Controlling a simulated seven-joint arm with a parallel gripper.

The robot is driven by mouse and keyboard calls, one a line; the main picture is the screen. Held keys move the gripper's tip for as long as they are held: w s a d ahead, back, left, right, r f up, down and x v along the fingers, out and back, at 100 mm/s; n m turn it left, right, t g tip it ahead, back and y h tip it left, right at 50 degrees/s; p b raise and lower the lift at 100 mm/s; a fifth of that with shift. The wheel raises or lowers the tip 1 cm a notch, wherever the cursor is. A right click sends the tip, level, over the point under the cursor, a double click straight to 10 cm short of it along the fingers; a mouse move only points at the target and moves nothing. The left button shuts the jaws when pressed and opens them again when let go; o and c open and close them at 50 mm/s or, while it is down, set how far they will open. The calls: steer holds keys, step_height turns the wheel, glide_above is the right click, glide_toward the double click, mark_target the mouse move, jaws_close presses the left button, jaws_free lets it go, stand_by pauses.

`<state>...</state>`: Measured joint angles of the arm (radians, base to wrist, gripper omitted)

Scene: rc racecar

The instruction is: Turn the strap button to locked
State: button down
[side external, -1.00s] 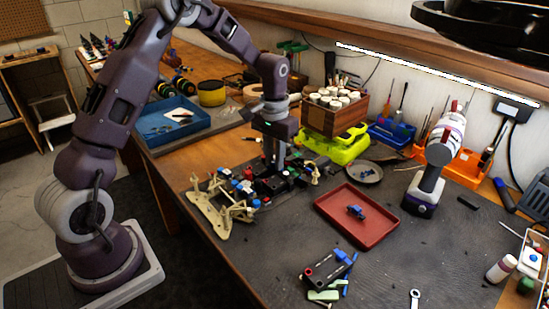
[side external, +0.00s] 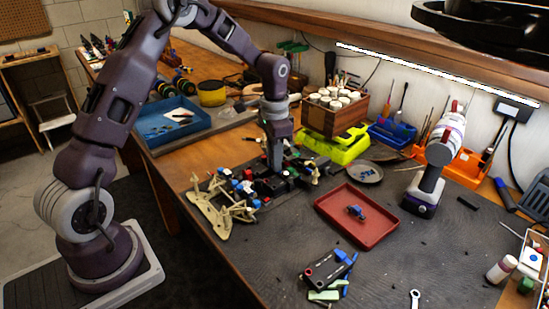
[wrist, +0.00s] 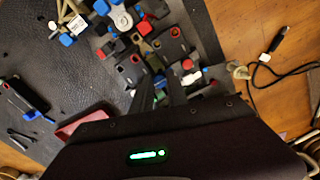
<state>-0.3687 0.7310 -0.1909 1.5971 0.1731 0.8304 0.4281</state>
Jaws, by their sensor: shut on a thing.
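The RC car chassis (side external: 278,187), black with blue, red and white parts, sits on the dark mat beside a beige frame. My gripper (side external: 275,168) points straight down onto the chassis. In the wrist view the two dark fingers (wrist: 162,82) reach in among the black blocks with red and blue caps. They are shut on a small part of the car, which I take to be the strap button. The fingers hide this part, so its angle and its locked or unlocked position cannot be read.
A red tray (side external: 357,216) with a small blue part lies right of the car. A black block with blue and green pieces (side external: 328,272) lies in front. A yellow-green case (side external: 333,146) and wooden crate (side external: 333,117) stand close behind.

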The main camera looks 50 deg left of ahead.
stand_by(0.3)
steer(key=c, duration=1.3)
jaws_free()
step_height(320, 180, up, 7)
steer(key=shift+r, duration=0.1)
steer(key=s+d+r+n+t+y, duration=0.1)
steer(key=s+d+r, duration=0.3)
steer(key=s+r, duration=0.2)
steer(key=s+d+r+t, duration=0.2)
steer(key=s+d+r, duration=0.1)
steer(key=s+r, duration=0.35)
steer(key=s+d+f+n+t+h, duration=0.1)
steer(key=s+d, duration=0.3)
steer(key=s, duration=1.2)
steer(key=shift+n+t, duration=0.8)
